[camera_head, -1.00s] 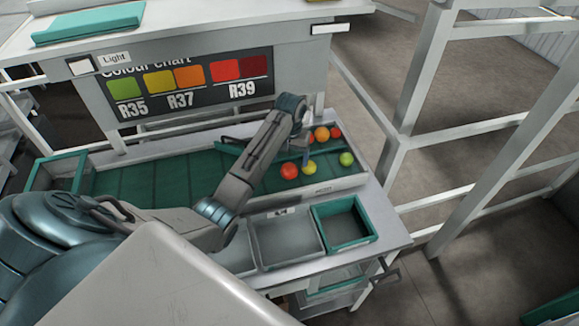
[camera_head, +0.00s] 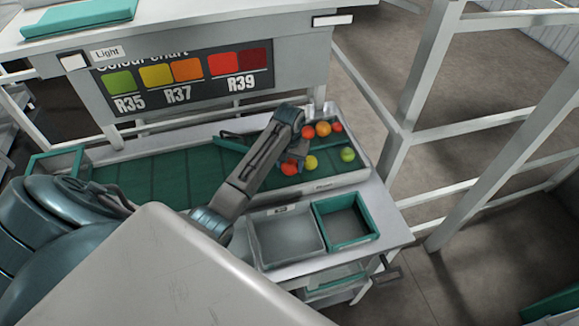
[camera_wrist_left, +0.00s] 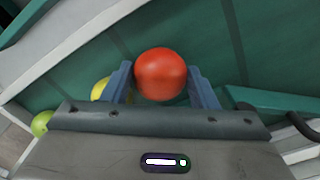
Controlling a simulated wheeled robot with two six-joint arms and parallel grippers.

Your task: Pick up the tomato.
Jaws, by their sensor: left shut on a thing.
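A red tomato (camera_wrist_left: 161,73) sits between the two blue fingers of my left gripper (camera_wrist_left: 163,88) in the left wrist view, and the fingers are shut on it. In the head view the same red tomato (camera_head: 289,169) shows low on the green belt, partly hidden by my left gripper (camera_head: 296,160). The tomato appears to be at belt level; I cannot tell whether it touches the belt. My right gripper is not in view.
A yellow tomato (camera_head: 311,162) lies close to the right of the held one, and a green tomato (camera_head: 348,154) farther right. Orange and red tomatoes (camera_head: 322,128) lie behind. A grey bin (camera_head: 262,257) and a green-rimmed bin (camera_head: 348,242) stand in front of the belt.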

